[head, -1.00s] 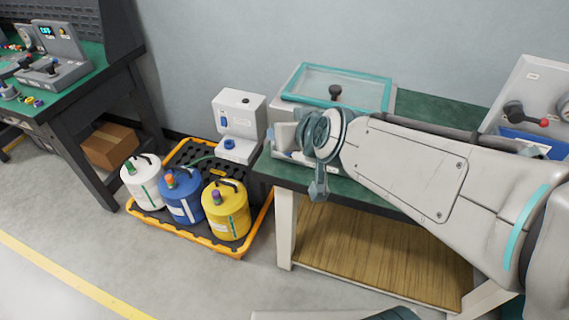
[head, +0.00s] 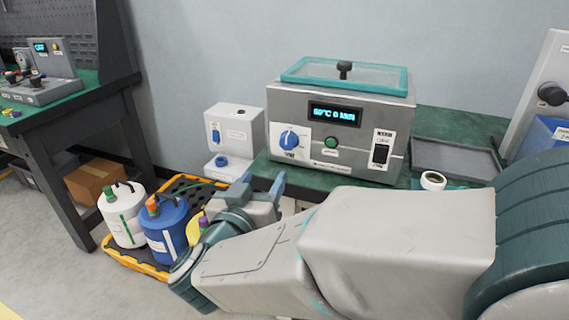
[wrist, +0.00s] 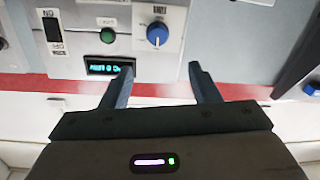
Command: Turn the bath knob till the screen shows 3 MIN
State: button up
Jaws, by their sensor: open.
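The bath (head: 285,105) is a grey box with a teal-rimmed lid on the green bench. Its screen (head: 334,114) appears to read 60°C 0 MIN. The blue bath knob (head: 289,140), with a white pointer mark, is on the front panel at left, below the screen. My gripper (head: 262,184) is open and empty, in front of and below the knob in the head view. In the wrist view, which looks upside down, the knob (wrist: 157,34) lies beyond the gap between the fingertips (wrist: 161,72), apart from them. The screen (wrist: 104,68) is partly covered by the left finger.
A green button (head: 331,142) and a black switch (head: 380,153) share the panel. A white dispenser (head: 237,135) stands left of the bath. A grey tray (head: 455,158) and a white roll (head: 433,180) are at right. Several jugs, including a blue one (head: 165,225), stand in a floor tray.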

aim_at(286, 145)
jog(key=b+x, duration=0.3)
jog(key=x, duration=0.9)
jog(key=shift+d+f, duration=0.15)
jog(key=shift+f, duration=0.05)
jog(key=shift+w+d+r, duration=0.1)
jog(key=shift+w+d, duration=0.1)
jog(key=shift+w, duration=0.5)
jog(key=shift+c, duration=0.2)
jog(key=c, duration=0.9)
